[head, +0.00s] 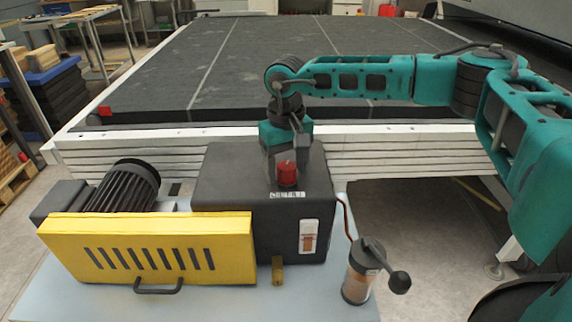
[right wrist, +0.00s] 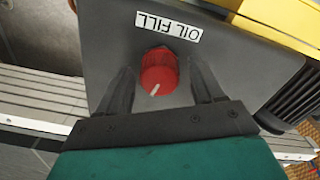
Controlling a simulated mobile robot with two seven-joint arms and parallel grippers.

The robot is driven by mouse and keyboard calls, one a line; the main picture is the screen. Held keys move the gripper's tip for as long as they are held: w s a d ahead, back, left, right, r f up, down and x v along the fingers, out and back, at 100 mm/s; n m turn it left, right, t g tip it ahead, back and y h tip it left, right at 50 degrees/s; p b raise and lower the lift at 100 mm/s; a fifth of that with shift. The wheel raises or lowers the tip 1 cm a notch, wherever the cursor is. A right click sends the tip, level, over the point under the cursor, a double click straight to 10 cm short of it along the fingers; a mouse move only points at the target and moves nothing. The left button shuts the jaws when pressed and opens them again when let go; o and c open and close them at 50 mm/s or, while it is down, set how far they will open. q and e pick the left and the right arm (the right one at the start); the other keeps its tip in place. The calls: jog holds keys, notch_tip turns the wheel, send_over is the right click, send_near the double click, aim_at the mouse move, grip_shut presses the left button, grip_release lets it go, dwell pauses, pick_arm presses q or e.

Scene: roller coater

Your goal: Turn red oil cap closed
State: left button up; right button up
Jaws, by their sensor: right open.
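The red oil cap (head: 287,173) sits upright on top of the dark grey box (head: 225,185), just behind a small white label. In the right wrist view the ribbed red cap (right wrist: 159,72) shows a white line on its top, and the label (right wrist: 168,27) reads OIL FILL. My right gripper (head: 290,160) is at the cap, coming from behind it. In the right wrist view its two fingers (right wrist: 162,85) stand open on either side of the cap, with a gap visible on both sides. My left gripper is in neither view.
A yellow slotted guard (head: 150,250) and a black ribbed motor (head: 125,187) stand left of the box. A clear cylinder with a black-knobbed handle (head: 361,272) stands at the right. A wide dark conveyor bed (head: 250,60) lies behind.

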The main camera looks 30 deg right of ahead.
jog(key=shift+c, duration=0.5)
jog(key=c, duration=0.9)
